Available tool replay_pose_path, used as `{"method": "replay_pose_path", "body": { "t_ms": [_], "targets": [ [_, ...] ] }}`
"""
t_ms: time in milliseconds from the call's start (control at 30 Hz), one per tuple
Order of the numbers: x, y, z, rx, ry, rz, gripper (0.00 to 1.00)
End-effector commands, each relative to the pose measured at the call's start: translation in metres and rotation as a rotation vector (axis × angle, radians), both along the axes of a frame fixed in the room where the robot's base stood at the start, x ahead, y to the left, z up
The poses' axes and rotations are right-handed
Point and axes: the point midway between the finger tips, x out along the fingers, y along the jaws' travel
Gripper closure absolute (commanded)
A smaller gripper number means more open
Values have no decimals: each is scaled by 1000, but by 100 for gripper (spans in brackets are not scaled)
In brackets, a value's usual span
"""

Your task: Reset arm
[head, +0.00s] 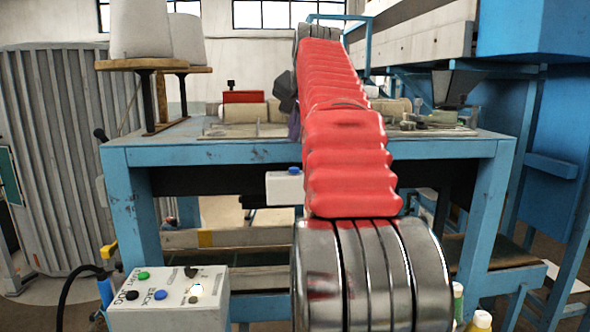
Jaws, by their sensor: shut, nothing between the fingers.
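My arm, with a red ribbed sleeve and shiny metal rings, rises from the bottom centre of the head view to the top centre. My gripper cannot be made out; the far end of the arm is hidden behind the sleeve. A dark grey angular piece shows just left of the sleeve, with something purple below it, and I cannot tell what they are. No sewn sack can be made out. Behind the arm stands a blue-framed work table (215,153) with machine parts on top.
Large white thread cones (141,28) stand on wooden stands at the left. A control box (168,297) with coloured buttons is at the lower left. Blue machine housing (530,35) fills the upper right.

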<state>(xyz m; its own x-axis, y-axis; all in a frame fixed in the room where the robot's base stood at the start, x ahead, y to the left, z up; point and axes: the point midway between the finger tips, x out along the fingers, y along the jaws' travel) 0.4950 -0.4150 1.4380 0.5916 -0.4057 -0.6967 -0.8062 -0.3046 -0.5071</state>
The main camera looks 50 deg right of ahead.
Motion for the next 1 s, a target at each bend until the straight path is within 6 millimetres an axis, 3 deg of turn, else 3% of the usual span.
{"method": "replay_pose_path", "body": {
  "t_ms": [433, 567, 767, 1000],
  "targets": [
    [0, 1, 0, 0, 1, 1, 100],
    [2, 11, -3, -4, 10, 22, 100],
    [6, 62, -21, -26, 56, 126, 100],
    [0, 144, -60, -71, 137, 307, 100]
  ]
}}
